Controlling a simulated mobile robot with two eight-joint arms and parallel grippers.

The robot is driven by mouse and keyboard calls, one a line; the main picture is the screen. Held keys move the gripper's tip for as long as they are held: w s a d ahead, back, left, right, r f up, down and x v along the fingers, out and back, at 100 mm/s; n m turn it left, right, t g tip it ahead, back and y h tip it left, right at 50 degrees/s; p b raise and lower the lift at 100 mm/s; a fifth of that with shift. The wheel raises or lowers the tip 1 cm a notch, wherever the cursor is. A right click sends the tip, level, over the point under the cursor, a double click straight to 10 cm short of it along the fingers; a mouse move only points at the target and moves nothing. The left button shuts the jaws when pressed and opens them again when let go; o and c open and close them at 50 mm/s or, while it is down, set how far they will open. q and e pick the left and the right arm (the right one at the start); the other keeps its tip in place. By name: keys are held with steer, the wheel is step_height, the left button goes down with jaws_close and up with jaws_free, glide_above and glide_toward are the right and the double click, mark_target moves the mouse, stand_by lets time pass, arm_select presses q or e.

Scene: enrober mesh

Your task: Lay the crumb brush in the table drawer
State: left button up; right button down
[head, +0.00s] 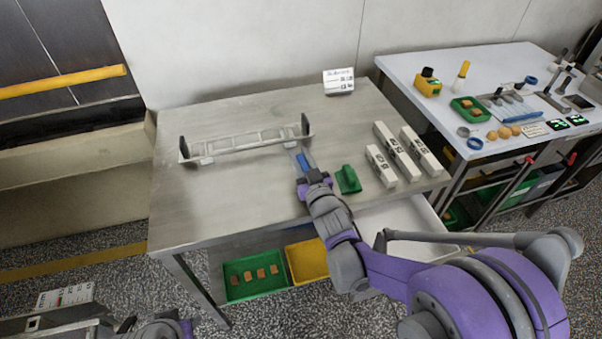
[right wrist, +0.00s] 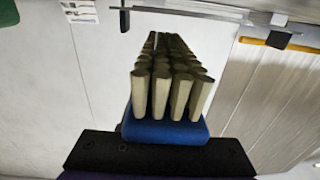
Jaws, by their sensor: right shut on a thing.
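The crumb brush shows in the right wrist view as a blue block (right wrist: 165,130) with several rows of cream bristles. In the head view its blue part (head: 304,161) shows just beyond my right gripper (head: 308,176). My right gripper is shut on it, above the steel table (head: 225,195); the gap to the tabletop cannot be judged. The table drawer (head: 405,218) is white and pulled out under the table's front right. My right arm hides part of it; the visible inside looks bare. My left arm only edges in at bottom left, its gripper not distinguishable.
A mesh frame (head: 245,142) lies at the table's back left. Green (head: 235,292) and yellow (head: 305,265) bins sit below. A cluttered second table (head: 440,62) stands right.

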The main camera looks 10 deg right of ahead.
steer(key=shift+f+b, duration=0.35)
steer(key=shift+f, duration=1.8)
steer(key=shift+f, duration=0.2)
steer(key=c, duration=0.6)
jaws_free()
steer(key=shift+c, duration=0.2)
